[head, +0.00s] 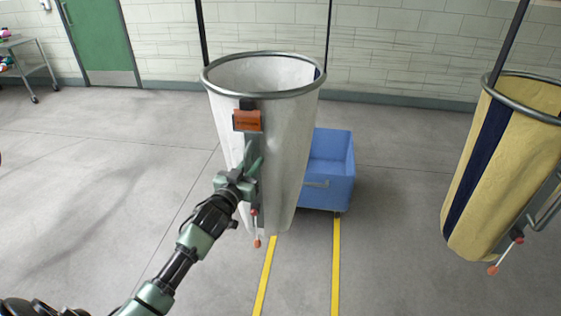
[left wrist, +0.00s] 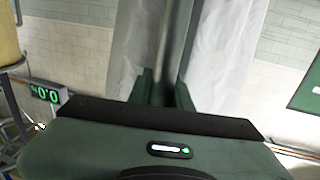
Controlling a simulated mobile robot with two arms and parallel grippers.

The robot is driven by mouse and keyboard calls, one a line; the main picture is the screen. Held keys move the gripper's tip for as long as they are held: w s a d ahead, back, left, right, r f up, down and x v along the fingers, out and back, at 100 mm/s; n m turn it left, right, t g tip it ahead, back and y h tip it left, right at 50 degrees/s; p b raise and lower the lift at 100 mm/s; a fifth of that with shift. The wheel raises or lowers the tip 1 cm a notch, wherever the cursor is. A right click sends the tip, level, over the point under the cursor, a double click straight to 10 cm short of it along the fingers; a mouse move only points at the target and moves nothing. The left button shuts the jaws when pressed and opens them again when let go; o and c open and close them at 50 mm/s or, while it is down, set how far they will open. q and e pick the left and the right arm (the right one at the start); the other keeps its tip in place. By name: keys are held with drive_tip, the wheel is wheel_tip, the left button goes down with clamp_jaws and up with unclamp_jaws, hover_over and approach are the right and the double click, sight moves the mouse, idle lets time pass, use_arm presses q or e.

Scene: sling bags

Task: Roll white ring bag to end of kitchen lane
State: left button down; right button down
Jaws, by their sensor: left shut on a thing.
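The white ring bag (head: 285,150) hangs upright in the middle of the head view, with a grey metal ring at its open top and straps going up. An orange tag (head: 247,120) and a grey upright bar are on its front. My left gripper (head: 250,162) is at this bar. In the left wrist view the fingers (left wrist: 163,92) are shut on the grey bar (left wrist: 172,50), with the white bag behind. Two yellow floor lines (head: 336,265) run below the bag; no lane name is readable. My right gripper is not in view.
A blue wheeled bin (head: 330,165) stands on the floor behind the bag, partly hidden by it. A yellow bag with a dark stripe (head: 510,150) hangs at the right. A wheeled rack (head: 30,60) and green door (head: 100,45) are at far left. Open floor lies at left.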

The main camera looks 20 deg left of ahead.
use_arm(q)
drive_tip(key=s+a, duration=0.2)
drive_tip(key=a, duration=0.8)
drive_tip(key=s+a, duration=0.3)
drive_tip(key=a, duration=0.6)
drive_tip(key=shift+s+a, duration=0.35)
drive_tip(key=shift+a, duration=0.05)
drive_tip(key=c, duration=1.6)
unclamp_jaws()
drive_tip(key=shift+a+f, duration=0.1)
drive_tip(key=shift+o, duration=0.2)
